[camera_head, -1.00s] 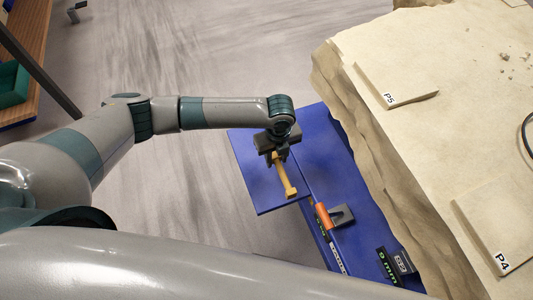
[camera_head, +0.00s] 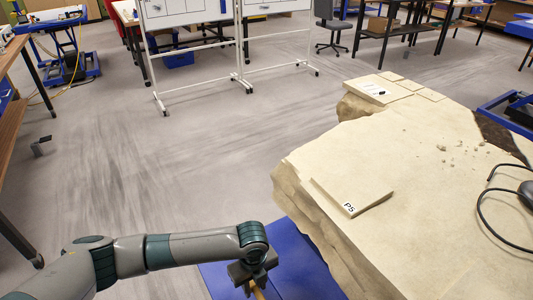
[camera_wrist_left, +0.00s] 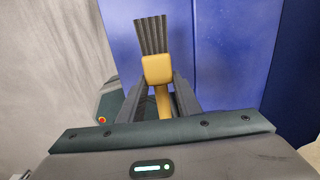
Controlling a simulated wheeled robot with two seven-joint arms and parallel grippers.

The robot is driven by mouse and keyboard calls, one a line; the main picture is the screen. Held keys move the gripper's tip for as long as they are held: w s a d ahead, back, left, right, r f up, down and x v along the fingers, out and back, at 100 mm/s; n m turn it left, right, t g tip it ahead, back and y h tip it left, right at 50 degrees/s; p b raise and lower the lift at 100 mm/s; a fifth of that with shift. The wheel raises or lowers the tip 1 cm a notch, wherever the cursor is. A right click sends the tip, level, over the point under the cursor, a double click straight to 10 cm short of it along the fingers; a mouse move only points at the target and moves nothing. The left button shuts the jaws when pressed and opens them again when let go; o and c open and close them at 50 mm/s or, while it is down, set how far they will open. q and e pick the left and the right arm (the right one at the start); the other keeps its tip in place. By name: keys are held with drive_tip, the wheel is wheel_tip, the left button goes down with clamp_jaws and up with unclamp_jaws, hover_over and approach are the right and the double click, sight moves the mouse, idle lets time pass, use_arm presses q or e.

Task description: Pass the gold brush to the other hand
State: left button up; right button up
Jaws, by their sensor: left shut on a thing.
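The gold brush (camera_wrist_left: 158,70) has a yellow-gold handle and dark bristles. In the left wrist view it stands between the fingers of my left gripper (camera_wrist_left: 158,105), which is shut on it. In the head view my left gripper (camera_head: 254,282) is at the bottom, over the blue surface, with a short piece of the gold brush (camera_head: 257,292) showing below it. The rest of the brush is cut off by the frame's lower edge. My right gripper is in neither view.
A large pale rock block (camera_head: 420,190) with a slab marked P5 (camera_head: 350,195) stands to the right of the gripper. A black cable (camera_head: 485,215) lies on it. The blue surface (camera_head: 295,262) lies beside the block. Open floor is at left.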

use_arm(q)
drive_tip(key=shift+r, duration=0.1)
drive_tip(key=shift+w+a+r+n, duration=0.25)
drive_tip(key=shift+a+r+n, duration=0.15)
drive_tip(key=shift+r+n, duration=0.35)
drive_tip(key=s+a+r+n, duration=0.1)
drive_tip(key=a+r+n, duration=0.3)
drive_tip(key=r+n, duration=0.4)
drive_tip(key=s+a+r+n, duration=0.2)
drive_tip(key=a+r+n, duration=0.3)
drive_tip(key=r+n, duration=0.4)
drive_tip(key=s+a+r+n, duration=0.1)
drive_tip(key=a+r+n, duration=0.3)
drive_tip(key=r+n, duration=0.4)
drive_tip(key=shift+s+a+r+n, duration=0.25)
drive_tip(key=shift+a+r+n, duration=0.05)
drive_tip(key=shift+n, duration=1.05)
drive_tip(key=w+d+r+m, duration=0.4)
drive_tip(key=d+r, duration=0.2)
drive_tip(key=r, duration=0.5)
drive_tip(key=w+d+r+m, duration=0.4)
drive_tip(key=w+d+r, duration=0.1)
drive_tip(key=r, duration=0.6)
drive_tip(key=shift+w+d, duration=0.15)
drive_tip(key=shift+d, duration=0.3)
